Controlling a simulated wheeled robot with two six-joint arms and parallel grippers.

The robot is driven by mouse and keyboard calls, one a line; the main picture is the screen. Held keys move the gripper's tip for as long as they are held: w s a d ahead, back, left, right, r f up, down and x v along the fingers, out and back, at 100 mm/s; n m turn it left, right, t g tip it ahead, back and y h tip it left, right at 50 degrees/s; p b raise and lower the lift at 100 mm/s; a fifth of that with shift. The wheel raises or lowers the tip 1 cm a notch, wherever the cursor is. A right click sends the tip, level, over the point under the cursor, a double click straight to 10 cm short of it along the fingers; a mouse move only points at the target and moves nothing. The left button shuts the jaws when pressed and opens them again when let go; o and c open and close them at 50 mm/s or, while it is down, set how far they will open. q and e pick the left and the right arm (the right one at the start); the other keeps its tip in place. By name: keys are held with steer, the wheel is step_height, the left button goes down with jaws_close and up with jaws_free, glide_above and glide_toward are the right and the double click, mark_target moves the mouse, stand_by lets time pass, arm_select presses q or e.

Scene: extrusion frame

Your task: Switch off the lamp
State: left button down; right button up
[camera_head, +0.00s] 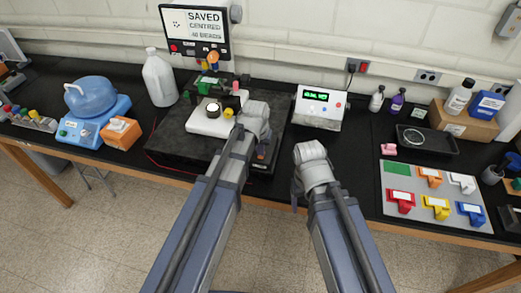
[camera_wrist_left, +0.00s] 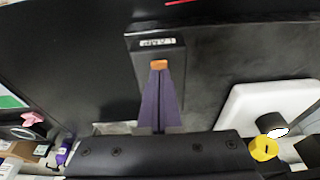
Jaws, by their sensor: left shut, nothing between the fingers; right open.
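A small black switch box (camera_wrist_left: 145,52) with a white label lies in front of my left gripper in the left wrist view; the label is too small to read surely. An orange switch (camera_wrist_left: 159,64) sits on the box. My left gripper (camera_wrist_left: 159,73) is shut and empty, its fingertips at the orange switch; I cannot tell whether they touch. In the head view the box (camera_head: 264,165) is at the front right of the dark slab, beside my left gripper (camera_head: 261,154). My right gripper (camera_head: 296,203) is open near the bench's front edge, mostly hidden by its wrist.
A white stage (camera_head: 205,126) with a yellow knob (camera_head: 228,113) stands left of my left gripper. A monitor (camera_head: 196,27) reads "SAVED CENTRED". A white device with a green display (camera_head: 318,107) stands behind my right arm. A grey board with coloured holders (camera_head: 432,218) lies right.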

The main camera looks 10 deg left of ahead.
arm_select(q)
steer(key=shift+f, duration=0.2)
steer(key=shift+s+f+b, duration=0.15)
steer(key=shift+f+b, duration=0.15)
steer(key=shift+r, duration=0.1)
stand_by(0.3)
steer(key=shift+w+r+p, duration=0.2)
steer(key=shift+w+p, duration=0.1)
steer(key=shift+w, duration=0.5)
steer(key=shift+r, duration=0.1)
steer(key=shift+p+v, duration=0.8)
steer(key=shift+p, duration=0.15)
steer(key=s+p+v, duration=0.2)
steer(key=p+v, duration=0.9)
steer(key=v, duration=0.1)
steer(key=shift+f, duration=0.25)
